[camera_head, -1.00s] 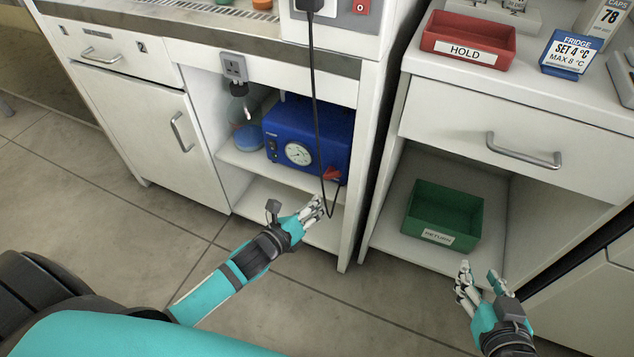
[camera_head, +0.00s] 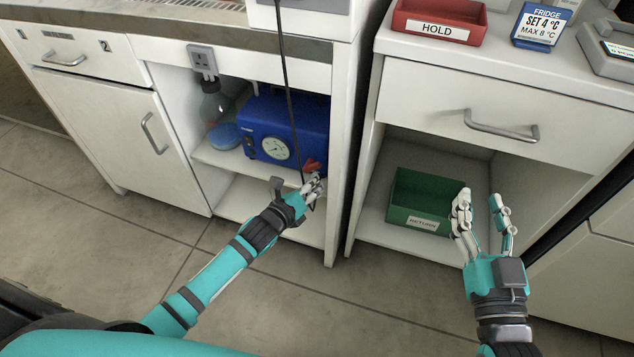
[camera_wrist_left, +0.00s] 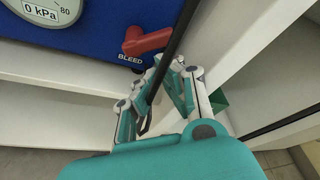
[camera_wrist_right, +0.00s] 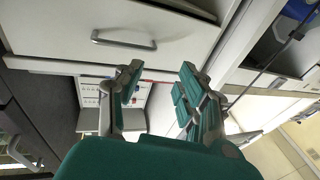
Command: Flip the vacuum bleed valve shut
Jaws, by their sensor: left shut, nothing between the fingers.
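The blue vacuum pump (camera_head: 302,124) stands on the cabinet's middle shelf, with a round gauge on its front. The red bleed valve lever (camera_head: 311,165) is at the pump's lower right. In the left wrist view the lever (camera_wrist_left: 146,41) lies roughly level above the "BLEED" label, and the gauge reads 0 kPa. My right gripper (camera_head: 482,200) is open and empty before the right cabinet.
The cord (camera_head: 288,90) hangs down in front of the pump. A glass flask (camera_head: 214,104) stands left of the pump. A green RETURN bin (camera_head: 402,214) sits in the right cabinet. A red HOLD tray (camera_head: 400,22) is on the counter above. Cabinet walls flank the opening.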

